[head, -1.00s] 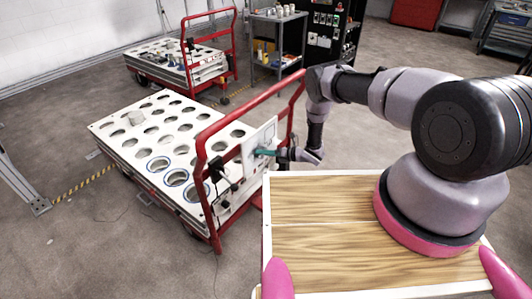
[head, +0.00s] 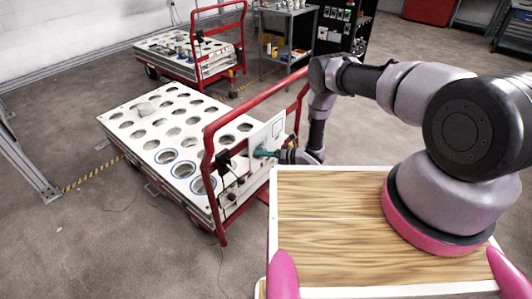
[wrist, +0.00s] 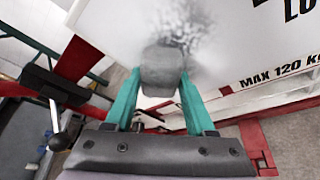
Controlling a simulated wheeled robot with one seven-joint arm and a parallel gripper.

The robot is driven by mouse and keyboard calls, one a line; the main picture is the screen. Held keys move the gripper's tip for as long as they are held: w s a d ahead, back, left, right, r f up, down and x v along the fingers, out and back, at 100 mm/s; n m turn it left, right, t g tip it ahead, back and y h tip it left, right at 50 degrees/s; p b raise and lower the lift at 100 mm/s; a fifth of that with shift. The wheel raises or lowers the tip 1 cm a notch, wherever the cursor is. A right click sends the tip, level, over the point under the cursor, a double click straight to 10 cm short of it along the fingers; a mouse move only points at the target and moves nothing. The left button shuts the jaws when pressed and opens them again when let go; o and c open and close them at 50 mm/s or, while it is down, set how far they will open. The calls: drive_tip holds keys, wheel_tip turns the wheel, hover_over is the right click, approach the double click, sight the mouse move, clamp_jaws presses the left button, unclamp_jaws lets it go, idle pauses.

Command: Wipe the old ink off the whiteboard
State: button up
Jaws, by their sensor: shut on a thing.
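The whiteboard (wrist: 225,30) fills the upper part of the wrist view, with a grey ink smudge (wrist: 188,30) on it and printed black lettering at its right. In the head view the whiteboard (head: 263,138) hangs on the red cart's handle frame. My gripper (wrist: 160,85) has teal fingers shut on a grey eraser block (wrist: 162,68). The block is at the lower edge of the smudge and seems against the board; exact contact is hard to tell. In the head view my gripper (head: 266,153) is in front of the board, and the block is too small to make out.
The red handle frame (head: 207,150) surrounds the board, and a black clamp with a lever (wrist: 55,112) is left of my gripper. The white cart top (head: 150,130) with round holes lies behind. A second cart (head: 185,45) and a grey shelf (head: 290,40) stand farther back.

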sight(266, 141)
drive_tip(key=shift+s+a+r, duration=0.2)
drive_tip(key=shift+s+a, duration=0.45)
drive_tip(key=shift+d+r, duration=0.1)
drive_tip(key=shift+r, duration=0.65)
drive_tip(key=shift+w+d, duration=1.25)
drive_tip(key=shift+w, duration=0.1)
drive_tip(key=shift+w+d+f, duration=0.1)
drive_tip(key=shift+w+d, duration=0.5)
drive_tip(key=shift+w, duration=0.3)
drive_tip(key=shift+w+d, duration=0.6)
drive_tip(key=shift+w, duration=0.25)
drive_tip(key=shift+w+d, duration=0.25)
drive_tip(key=shift+w, duration=0.35)
drive_tip(key=s+d, duration=0.3)
drive_tip(key=d, duration=0.1)
drive_tip(key=shift+s+d, duration=0.4)
